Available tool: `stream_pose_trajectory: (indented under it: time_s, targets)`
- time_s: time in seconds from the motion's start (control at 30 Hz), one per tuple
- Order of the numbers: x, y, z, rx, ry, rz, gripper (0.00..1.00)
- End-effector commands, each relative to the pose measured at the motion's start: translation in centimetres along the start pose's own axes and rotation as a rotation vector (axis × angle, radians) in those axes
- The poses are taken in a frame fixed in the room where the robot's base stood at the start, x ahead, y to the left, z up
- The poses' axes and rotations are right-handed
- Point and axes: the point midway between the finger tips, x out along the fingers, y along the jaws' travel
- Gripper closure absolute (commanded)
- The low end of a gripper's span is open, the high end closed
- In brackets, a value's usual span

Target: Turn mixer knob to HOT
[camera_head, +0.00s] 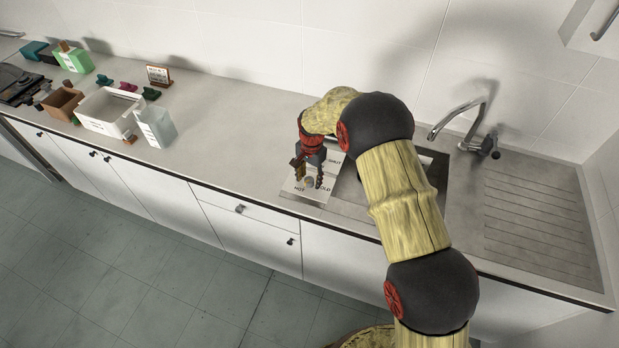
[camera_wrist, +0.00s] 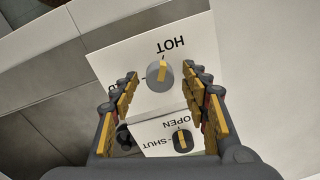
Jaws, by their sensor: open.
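The mixer knob (camera_wrist: 160,75) is a round grey knob with a yellow pointer bar on a white panel (camera_wrist: 206,50). In the wrist view the bar runs roughly up and down, with its upper end toward the HOT lettering; I cannot tell which end marks the setting. The COLD lettering at the left is mostly hidden by a finger. My gripper (camera_wrist: 160,72) is open, its fingers on either side of the knob with visible gaps. In the head view my gripper (camera_head: 308,174) hangs down over the panel (camera_head: 318,194) on the counter.
A second, dark knob (camera_wrist: 183,140) with a yellow bar sits between OPEN and SHUT lettering, below the mixer knob in the wrist view. A sink with a faucet (camera_head: 462,120) lies to the right. A white bin (camera_head: 105,112) and small boxes stand at the left; the counter between is clear.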

Motion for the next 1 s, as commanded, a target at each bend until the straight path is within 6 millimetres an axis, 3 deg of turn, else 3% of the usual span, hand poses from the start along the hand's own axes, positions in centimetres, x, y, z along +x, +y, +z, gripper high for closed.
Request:
stream_pose_trajectory:
  time_s: [0.17,0.6,0.8,1.0]
  targets:
    - [-1.6,-0.1,-0.1,0.0,0.002,-0.003,0.54]
    - [-9.9,-0.1,-0.1,0.0,0.002,-0.002,0.54]
    - [-11.7,-0.1,-0.1,0.0,0.001,-0.001,0.54]
    - [-12.0,-0.1,-0.1,0.0,0.001,-0.001,0.54]
